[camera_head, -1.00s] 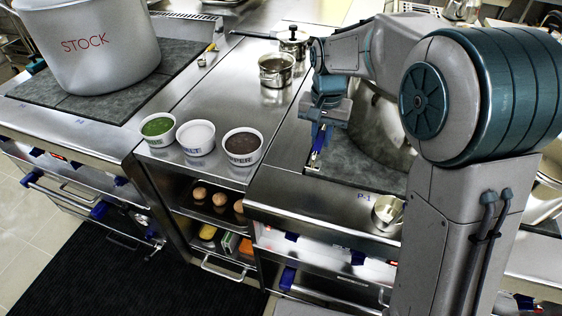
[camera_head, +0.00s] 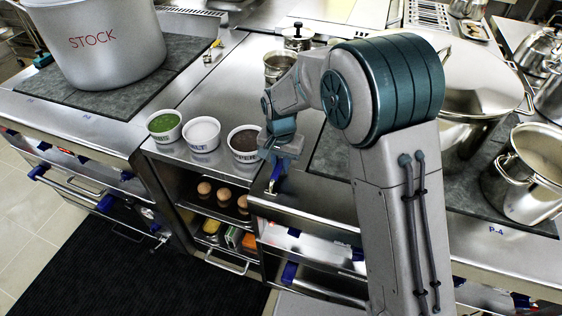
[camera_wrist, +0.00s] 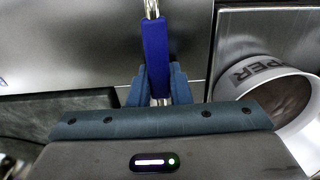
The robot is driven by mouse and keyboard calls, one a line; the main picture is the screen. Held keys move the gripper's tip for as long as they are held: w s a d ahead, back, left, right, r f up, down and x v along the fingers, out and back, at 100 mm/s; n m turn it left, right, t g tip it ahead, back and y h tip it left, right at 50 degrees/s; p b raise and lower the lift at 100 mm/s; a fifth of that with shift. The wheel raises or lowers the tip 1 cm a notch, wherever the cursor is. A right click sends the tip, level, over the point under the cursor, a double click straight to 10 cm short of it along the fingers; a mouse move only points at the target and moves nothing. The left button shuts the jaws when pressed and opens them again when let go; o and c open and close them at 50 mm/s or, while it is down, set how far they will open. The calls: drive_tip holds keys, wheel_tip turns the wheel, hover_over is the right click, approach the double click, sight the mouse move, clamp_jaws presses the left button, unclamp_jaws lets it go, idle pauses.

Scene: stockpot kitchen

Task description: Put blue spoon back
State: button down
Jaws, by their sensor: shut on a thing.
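My gripper (camera_head: 276,160) is shut on the blue spoon (camera_head: 276,173), just right of the pepper bowl in the head view. In the wrist view, the spoon's blue handle (camera_wrist: 155,47) stands between my two fingers (camera_wrist: 159,88), with bare metal showing above and below the blue part. In the head view the spoon hangs tilted over the steel counter near its front edge. I cannot tell whether its lower end touches the counter.
Bowls of green herbs (camera_head: 164,125), salt (camera_head: 202,133) and pepper (camera_head: 246,146) stand in a row beside my gripper. The STOCK pot (camera_head: 97,45) is at the far left. Small steel pots (camera_head: 280,67) stand behind. Large pots (camera_head: 527,172) stand at the right.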

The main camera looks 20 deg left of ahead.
sight(281, 163)
drive_tip(key=shift+f, duration=0.1)
drive_tip(key=shift+f, duration=0.15)
drive_tip(key=c, duration=1.3)
unclamp_jaws()
drive_tip(key=shift+c, duration=0.2)
wheel_tip(281, 163, up, 13)
drive_tip(key=shift+f+b, duration=0.2)
drive_tip(key=shift+b, duration=0.1)
